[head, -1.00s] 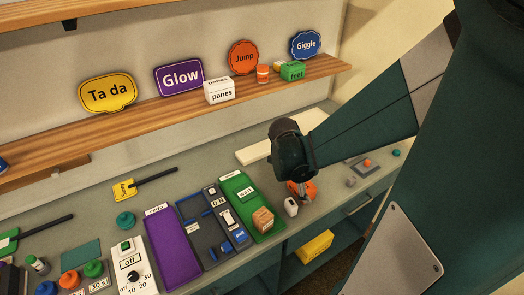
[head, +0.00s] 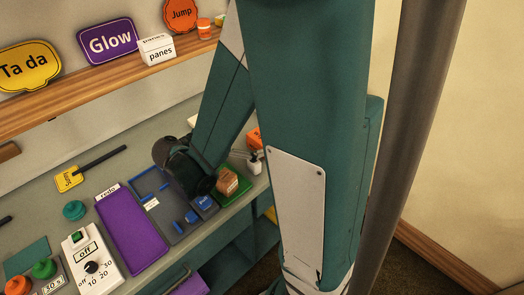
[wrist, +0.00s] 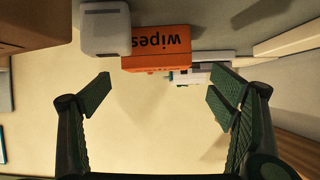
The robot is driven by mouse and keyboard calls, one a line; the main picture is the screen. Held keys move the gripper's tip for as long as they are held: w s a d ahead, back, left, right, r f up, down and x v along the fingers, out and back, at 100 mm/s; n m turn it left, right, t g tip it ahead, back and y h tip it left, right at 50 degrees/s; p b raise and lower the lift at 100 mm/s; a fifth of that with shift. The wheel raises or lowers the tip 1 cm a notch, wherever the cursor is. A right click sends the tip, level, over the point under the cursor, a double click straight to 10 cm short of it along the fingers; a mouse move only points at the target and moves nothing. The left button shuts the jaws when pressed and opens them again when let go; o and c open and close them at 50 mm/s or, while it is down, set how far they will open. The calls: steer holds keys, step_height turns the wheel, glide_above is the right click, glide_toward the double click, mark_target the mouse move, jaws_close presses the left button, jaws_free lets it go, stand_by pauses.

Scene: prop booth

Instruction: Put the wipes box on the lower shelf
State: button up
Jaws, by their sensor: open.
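The orange wipes box (wrist: 158,62) stands upside down in the wrist view, its lettering inverted, just beyond the fingertips and at the top middle. In the head view only an orange sliver of it (head: 254,137) shows beside my arm. My gripper (wrist: 160,95) is open and empty, its fingers spread on either side below the box, apart from it. In the head view my wrist hangs over the dark and green trays, and my fingers are hidden. The lower shelf space (head: 233,247) under the counter is partly visible, mostly covered by my arm.
The brown box (head: 227,181) sits in the green tray (head: 236,196). A yellow thing (head: 271,214) lies under the counter. The upper wooden shelf (head: 110,75) holds signs.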

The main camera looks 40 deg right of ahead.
mark_target(258, 140)
steer(key=shift+s+a+f+n+h+b, duration=0.25)
steer(key=shift+a+f+n+h+b, duration=0.15)
steer(key=shift+a+f+n+b, duration=0.15)
steer(key=shift+r, duration=0.1)
steer(key=shift+x, duration=1.3)
steer(key=shift+b+x, duration=1.1)
steer(key=shift+x, duration=1.45)
steer(key=c, duration=1.2)
steer(key=shift+o, duration=0.2)
